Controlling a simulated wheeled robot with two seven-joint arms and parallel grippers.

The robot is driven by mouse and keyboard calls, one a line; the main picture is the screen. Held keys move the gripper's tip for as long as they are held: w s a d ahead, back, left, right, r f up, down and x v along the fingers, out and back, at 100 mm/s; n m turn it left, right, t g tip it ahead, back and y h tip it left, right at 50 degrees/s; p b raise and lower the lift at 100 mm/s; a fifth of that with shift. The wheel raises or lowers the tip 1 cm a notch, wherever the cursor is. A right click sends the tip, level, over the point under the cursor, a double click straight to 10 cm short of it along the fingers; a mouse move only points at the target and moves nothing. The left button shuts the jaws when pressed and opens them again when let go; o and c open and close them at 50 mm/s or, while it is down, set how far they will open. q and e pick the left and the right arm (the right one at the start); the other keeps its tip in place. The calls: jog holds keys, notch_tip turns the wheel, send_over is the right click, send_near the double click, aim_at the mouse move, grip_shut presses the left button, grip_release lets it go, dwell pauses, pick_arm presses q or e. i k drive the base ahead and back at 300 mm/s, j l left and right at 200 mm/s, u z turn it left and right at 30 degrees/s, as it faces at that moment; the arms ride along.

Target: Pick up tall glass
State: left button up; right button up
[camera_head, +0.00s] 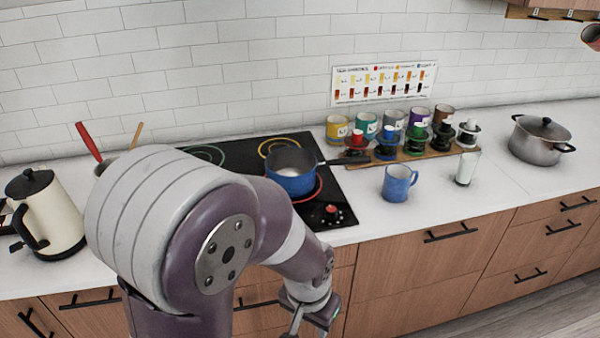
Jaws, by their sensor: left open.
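The tall glass (467,168) is a clear, pale tumbler standing upright on the white counter, right of the blue mug. My left arm comes across the picture from the lower left. My left gripper (312,328) is open at the bottom edge, partly cut off by the frame. It is in front of the drawers, well left of the glass, and does not touch it. My right gripper is not in view.
A blue mug (398,183) stands left of the glass. Coloured mugs and small pots stand on a wooden board (412,160) behind it. A steel pot (538,139) is to the right, a blue saucepan (292,180) on the black cooktop (242,154), and a cream kettle (51,220) far left.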

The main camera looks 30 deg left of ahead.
aim_at(471, 156)
jog(key=u, duration=0.25)
jog(key=i+l+u, duration=0.6)
jog(key=u, duration=0.15)
jog(key=i+l+u, duration=0.15)
jog(key=l+u, duration=0.25)
jog(key=l, duration=0.2)
jog(key=i+l, duration=0.2)
jog(key=l, duration=0.2)
jog(key=i+l, duration=0.2)
jog(key=l, duration=0.2)
jog(key=i+l, duration=0.2)
jog(key=l, duration=0.2)
